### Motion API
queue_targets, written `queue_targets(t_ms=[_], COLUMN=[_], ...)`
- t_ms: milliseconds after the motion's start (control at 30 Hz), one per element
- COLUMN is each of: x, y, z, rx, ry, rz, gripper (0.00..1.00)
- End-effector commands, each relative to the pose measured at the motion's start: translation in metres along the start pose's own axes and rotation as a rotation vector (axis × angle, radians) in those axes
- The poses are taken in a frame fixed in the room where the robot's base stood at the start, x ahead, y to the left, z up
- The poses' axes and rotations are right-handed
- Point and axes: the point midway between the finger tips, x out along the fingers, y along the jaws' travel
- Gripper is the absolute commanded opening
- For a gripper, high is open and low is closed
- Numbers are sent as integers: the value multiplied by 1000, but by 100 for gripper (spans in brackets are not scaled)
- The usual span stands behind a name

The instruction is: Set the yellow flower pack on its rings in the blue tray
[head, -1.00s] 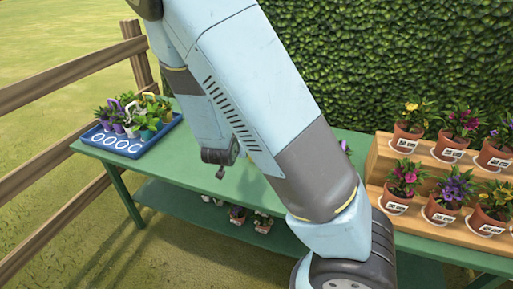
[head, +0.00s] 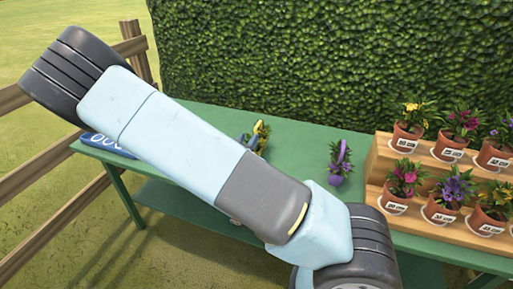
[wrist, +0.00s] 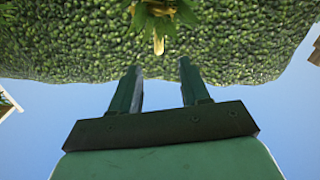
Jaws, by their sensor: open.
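The yellow flower pack (head: 260,134) stands on the green table just past my arm in the head view, with its lower part hidden. In the wrist view, green leaves with a yellow part (wrist: 158,22) show at the top middle, beyond the fingertips and apart from them. My gripper (wrist: 161,68) is open with nothing between its fingers; my arm hides it in the head view. The blue tray (head: 92,139) is at the table's left end. Only its near-left corner with white rings shows; my arm covers the rest.
A purple flower pack (head: 340,162) stands on the green table (head: 300,139) to the right. A wooden stepped stand (head: 383,158) with several potted flowers is at the right. A hedge (head: 320,60) rises behind, and a wooden fence (head: 30,170) runs along the left.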

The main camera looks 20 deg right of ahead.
Motion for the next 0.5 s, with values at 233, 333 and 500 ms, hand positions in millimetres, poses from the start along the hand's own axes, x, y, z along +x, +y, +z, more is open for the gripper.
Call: queue_targets(t_ms=[233,333,500], x=[36,41,47], y=[0,0,0], z=[0,0,0], rx=[2,1,1], ry=[0,-1,-1], rz=[1,-1,-1], gripper=[46,46,46])
